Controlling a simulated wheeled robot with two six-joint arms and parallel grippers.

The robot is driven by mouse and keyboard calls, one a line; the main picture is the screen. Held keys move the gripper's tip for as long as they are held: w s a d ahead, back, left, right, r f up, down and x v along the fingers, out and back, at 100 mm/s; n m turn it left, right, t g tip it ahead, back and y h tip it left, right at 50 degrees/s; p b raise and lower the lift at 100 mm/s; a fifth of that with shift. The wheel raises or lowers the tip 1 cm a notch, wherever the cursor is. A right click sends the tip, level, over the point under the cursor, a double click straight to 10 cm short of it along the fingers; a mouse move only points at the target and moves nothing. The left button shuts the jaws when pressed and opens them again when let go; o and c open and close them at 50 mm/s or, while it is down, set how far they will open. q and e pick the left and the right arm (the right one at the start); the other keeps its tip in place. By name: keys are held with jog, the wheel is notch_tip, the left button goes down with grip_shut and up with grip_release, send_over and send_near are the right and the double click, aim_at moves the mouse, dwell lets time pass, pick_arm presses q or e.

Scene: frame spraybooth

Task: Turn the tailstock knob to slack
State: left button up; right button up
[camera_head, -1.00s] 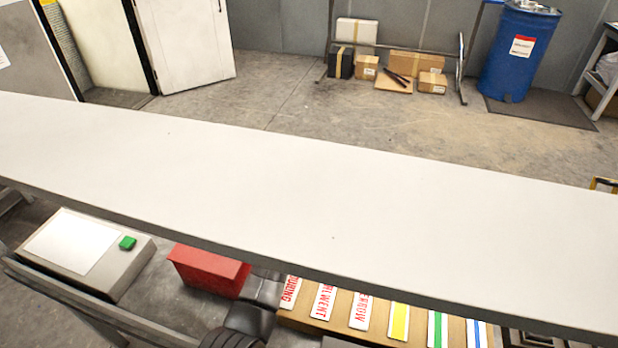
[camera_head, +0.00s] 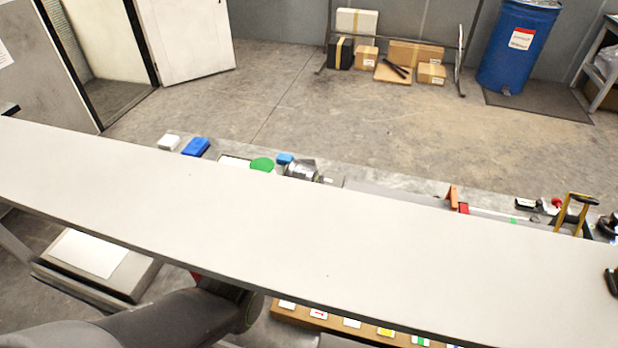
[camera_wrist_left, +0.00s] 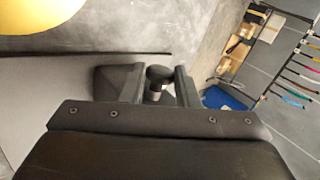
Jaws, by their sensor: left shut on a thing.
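In the left wrist view, my left gripper (camera_wrist_left: 155,88) has its two dark fingers on either side of a black round-topped knob (camera_wrist_left: 159,73) with a short metal stem. The gripper is shut on this knob. The frames do not clearly show whether it is turned to slack or tight. In the head view, my left arm comes in from the lower left and goes under a long pale panel, which hides the gripper and the knob. A metal fixture (camera_head: 302,169) shows on the bench beyond the panel. My right gripper is not seen.
The long pale panel (camera_head: 250,240) crosses the head view. Beyond it, the bench carries a blue block (camera_head: 196,147), a green disc (camera_head: 262,164), an orange upright piece (camera_head: 453,196) and a yellow handle (camera_head: 575,212). A large yellow round thing (camera_wrist_left: 40,15) is near in the wrist view.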

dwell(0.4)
pick_arm(q)
jog(key=o, duration=1)
jog(key=shift+w, duration=0.1)
jog(key=shift+b+v, duration=0.3)
jog(key=shift+v, duration=5.7)
jog(key=shift+w, duration=0.1)
jog(key=shift+c, duration=0.2)
